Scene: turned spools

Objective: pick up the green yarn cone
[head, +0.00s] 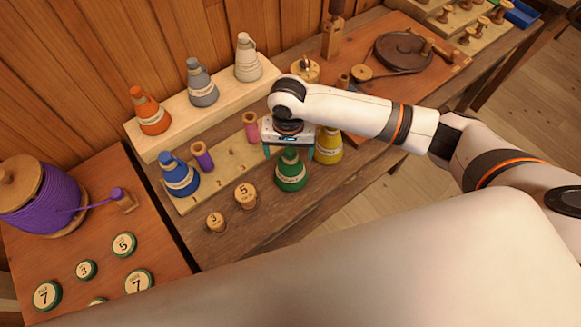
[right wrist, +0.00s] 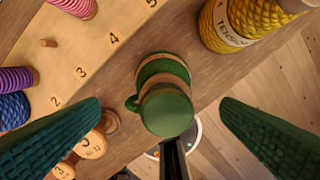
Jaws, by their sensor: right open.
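The green yarn cone (head: 290,174) stands upright on the wooden bench with a pale label band around it. My right gripper (head: 288,151) is above it, pointing down, and hides its top in the head view. In the right wrist view the green cone (right wrist: 166,108) lies between the two dark green textured fingers of my right gripper (right wrist: 160,104). The fingers are spread wide, with a gap on both sides of the cone. My left gripper is not in view.
A yellow cone (head: 328,147) stands close right of the green one. A numbered board (head: 215,181) with a blue cone (head: 178,175) and small spools is to the left. Orange, grey and white cones stand on a pale shelf (head: 192,117) behind.

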